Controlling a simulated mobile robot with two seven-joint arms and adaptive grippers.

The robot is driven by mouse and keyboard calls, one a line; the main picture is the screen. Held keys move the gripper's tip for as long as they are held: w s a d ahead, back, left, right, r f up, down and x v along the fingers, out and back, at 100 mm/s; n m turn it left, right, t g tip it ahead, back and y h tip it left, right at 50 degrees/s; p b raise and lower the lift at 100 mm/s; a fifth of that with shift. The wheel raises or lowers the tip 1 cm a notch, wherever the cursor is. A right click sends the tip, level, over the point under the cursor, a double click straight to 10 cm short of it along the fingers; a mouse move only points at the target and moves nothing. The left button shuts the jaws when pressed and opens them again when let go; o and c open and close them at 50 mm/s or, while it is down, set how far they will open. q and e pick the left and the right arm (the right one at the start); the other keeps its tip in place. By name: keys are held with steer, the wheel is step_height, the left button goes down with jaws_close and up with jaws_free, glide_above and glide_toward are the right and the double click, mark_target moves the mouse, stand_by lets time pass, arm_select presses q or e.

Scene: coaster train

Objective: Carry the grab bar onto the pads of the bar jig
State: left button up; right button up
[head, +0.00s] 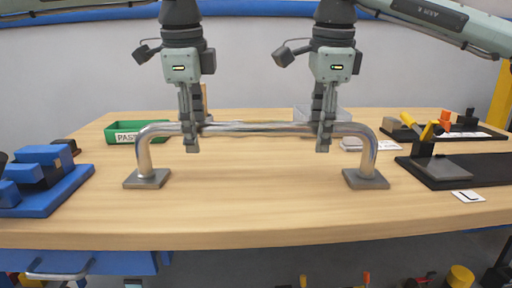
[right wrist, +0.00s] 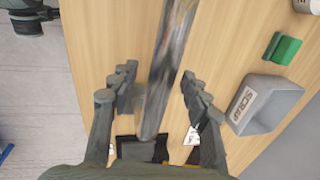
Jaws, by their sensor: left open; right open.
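The grab bar (head: 260,128), a shiny metal tube with two bent legs, stands upright on the table. Each leg ends on a dark square plate, the left plate (head: 147,179) and the right plate (head: 366,179); I cannot tell whether these plates belong to the bar or are jig pads. My left gripper (head: 190,132) is open at the left part of the tube. My right gripper (head: 324,132) is open at the right part. In the right wrist view the bar (right wrist: 168,65) runs between the open fingers (right wrist: 155,95) with gaps on both sides.
Blue blocks on a blue base (head: 50,185) stand at the left edge. A green tray (head: 135,131) is behind the bar. A black mat with a grey-plated fixture (head: 440,168) lies at right. A grey scrap bin (right wrist: 262,103) shows in the right wrist view. The front middle is clear.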

steer(key=shift+c, duration=0.2)
arm_select(q)
jaws_close()
arm_select(e)
jaws_close()
